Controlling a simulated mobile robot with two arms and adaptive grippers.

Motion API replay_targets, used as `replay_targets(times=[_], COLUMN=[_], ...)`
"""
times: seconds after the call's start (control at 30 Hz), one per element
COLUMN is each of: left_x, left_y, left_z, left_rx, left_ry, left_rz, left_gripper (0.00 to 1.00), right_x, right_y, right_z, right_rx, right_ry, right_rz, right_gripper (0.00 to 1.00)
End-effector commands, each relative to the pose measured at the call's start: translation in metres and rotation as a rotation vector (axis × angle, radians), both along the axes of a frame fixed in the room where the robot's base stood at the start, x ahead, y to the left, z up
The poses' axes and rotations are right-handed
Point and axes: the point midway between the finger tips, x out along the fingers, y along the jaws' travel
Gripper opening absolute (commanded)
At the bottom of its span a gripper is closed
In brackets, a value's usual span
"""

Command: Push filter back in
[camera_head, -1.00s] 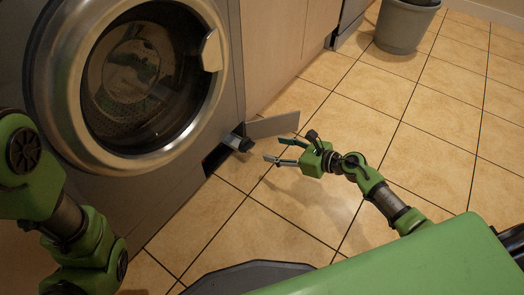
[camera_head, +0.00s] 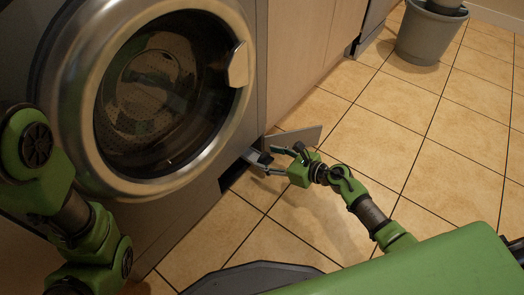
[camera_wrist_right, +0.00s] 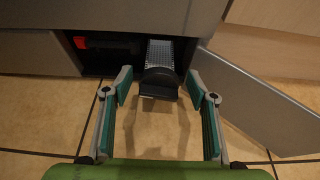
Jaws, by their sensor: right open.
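The filter (camera_wrist_right: 162,56) shows in the right wrist view as a grey mesh body with a dark handle. It sticks out of the low opening (camera_wrist_right: 105,55) in the washing machine (camera_head: 216,163). In the head view only a small part of the filter (camera_head: 257,158) shows. My right gripper (camera_head: 271,161) is open, with its fingers pointing at the opening. In the right wrist view its fingertips (camera_wrist_right: 160,82) stand left and right of the filter's handle, with a gap on each side. My left arm is at the left; its gripper is out of view.
The flap (camera_head: 300,138) of the opening hangs open to the right, close beside my right gripper. A red part (camera_wrist_right: 80,42) shows inside the opening at the left. A grey bin (camera_head: 428,35) stands far off. The tiled floor (camera_head: 400,140) is otherwise clear.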

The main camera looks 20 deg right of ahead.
Motion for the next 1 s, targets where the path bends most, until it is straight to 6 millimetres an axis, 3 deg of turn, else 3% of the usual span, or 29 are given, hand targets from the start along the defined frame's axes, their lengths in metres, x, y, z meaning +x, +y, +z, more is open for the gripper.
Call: replay_targets(times=[0.4,0.6,0.73,1.0], left_x=[-0.007,-0.006,-0.004,-0.001], left_y=[0.002,0.001,0.001,0.0], left_z=[-0.002,-0.002,-0.002,-0.003], left_rx=[-0.003,-0.002,0.0,0.001], left_ry=[-0.013,-0.011,-0.007,-0.002], left_rz=[-0.003,-0.002,-0.002,-0.001], left_gripper=[0.28,0.28,0.28,0.28], right_x=[-0.001,-0.001,0.004,0.032], right_y=[0.003,0.003,0.006,0.028], right_z=[-0.003,-0.003,-0.003,-0.003], right_rx=[0.001,0.0,0.001,-0.002], right_ry=[0.001,0.0,-0.001,-0.001], right_rz=[0.0,0.0,0.0,0.0], right_gripper=[0.5,0.02,0.02,0.02])
